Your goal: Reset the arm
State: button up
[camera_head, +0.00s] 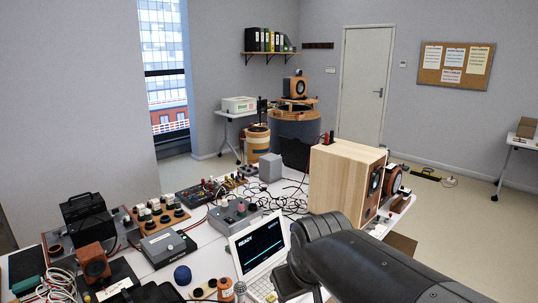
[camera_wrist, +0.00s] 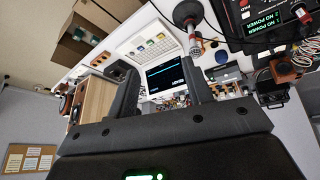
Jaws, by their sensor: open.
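My gripper (camera_wrist: 158,68) shows in the wrist view with its two dark fingers apart and nothing between them that it holds. Beyond the fingers is a white terminal with a dark screen (camera_wrist: 166,76) and a keyboard; I cannot tell the exact distance. In the head view my dark arm (camera_head: 385,262) reaches in from the lower right over the workbench's front part, beside the terminal (camera_head: 262,246), whose screen reads READY. My fingers cannot be made out in the head view.
A wooden speaker cabinet (camera_head: 338,180) stands on the bench just behind my arm. Grey boxes (camera_head: 168,246), cables and small parts crowd the bench to the left. A device reading NO POWER (camera_wrist: 290,18) shows in the wrist view. Open floor (camera_head: 450,220) lies at the right.

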jog(key=s+d+m+h, duration=0.1)
jog(key=s+d+m, duration=0.3)
jog(key=s+d, duration=0.5)
jog(key=shift+s+d+f, duration=0.2)
jog(key=shift+s+f, duration=0.1)
jog(key=shift+f, duration=0.05)
jog(key=shift+c, duration=0.4)
dwell(1.5)
